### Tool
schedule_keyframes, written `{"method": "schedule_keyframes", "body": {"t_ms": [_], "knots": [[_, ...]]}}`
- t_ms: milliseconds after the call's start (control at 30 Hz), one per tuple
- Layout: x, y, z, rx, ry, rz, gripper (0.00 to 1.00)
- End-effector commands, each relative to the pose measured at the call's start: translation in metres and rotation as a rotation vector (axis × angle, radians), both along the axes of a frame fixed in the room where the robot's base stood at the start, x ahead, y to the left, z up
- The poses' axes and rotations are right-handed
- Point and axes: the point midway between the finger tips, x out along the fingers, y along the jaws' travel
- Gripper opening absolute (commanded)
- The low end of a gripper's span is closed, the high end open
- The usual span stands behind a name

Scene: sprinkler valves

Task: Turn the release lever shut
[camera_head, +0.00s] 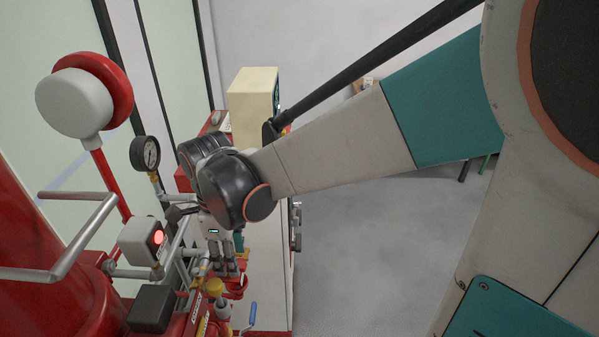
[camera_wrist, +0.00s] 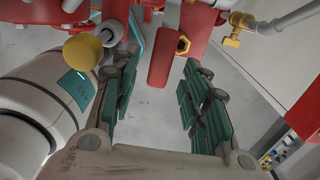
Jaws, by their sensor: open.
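A red, flat-ended handle (camera_wrist: 165,62), which looks like the release lever, hangs in the upper middle of the wrist view. It lies between the two teal-padded fingers of my gripper (camera_wrist: 161,64), with a visible gap on each side. My gripper is open and nothing is held. In the head view my gripper (camera_head: 224,268) points down among the red pipework at lower left. A red part (camera_head: 236,291) shows just below its fingers, but I cannot tell there whether it is the same handle.
A yellow knob (camera_head: 215,286) stands close by my fingers; it also shows in the wrist view (camera_wrist: 83,51). A blue-handled valve (camera_head: 251,315), a pressure gauge (camera_head: 145,154) and a box with a lit red lamp (camera_head: 157,238) are nearby. Open floor (camera_head: 360,250) lies right.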

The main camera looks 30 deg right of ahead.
Motion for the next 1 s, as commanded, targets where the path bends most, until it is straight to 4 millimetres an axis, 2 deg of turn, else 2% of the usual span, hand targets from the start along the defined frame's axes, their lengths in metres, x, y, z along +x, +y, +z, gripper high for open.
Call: {"method": "schedule_keyframes", "body": {"t_ms": [300,500,700,1000], "knots": [[-0.002,0.0,0.058,0.0,0.0,0.001,0.42],[-0.002,0.0,0.087,0.0,0.0,0.0,0.42],[-0.002,0.0,0.099,0.001,-0.001,0.0,0.42],[-0.002,0.0,0.1,0.001,-0.001,0.0,0.42]]}}
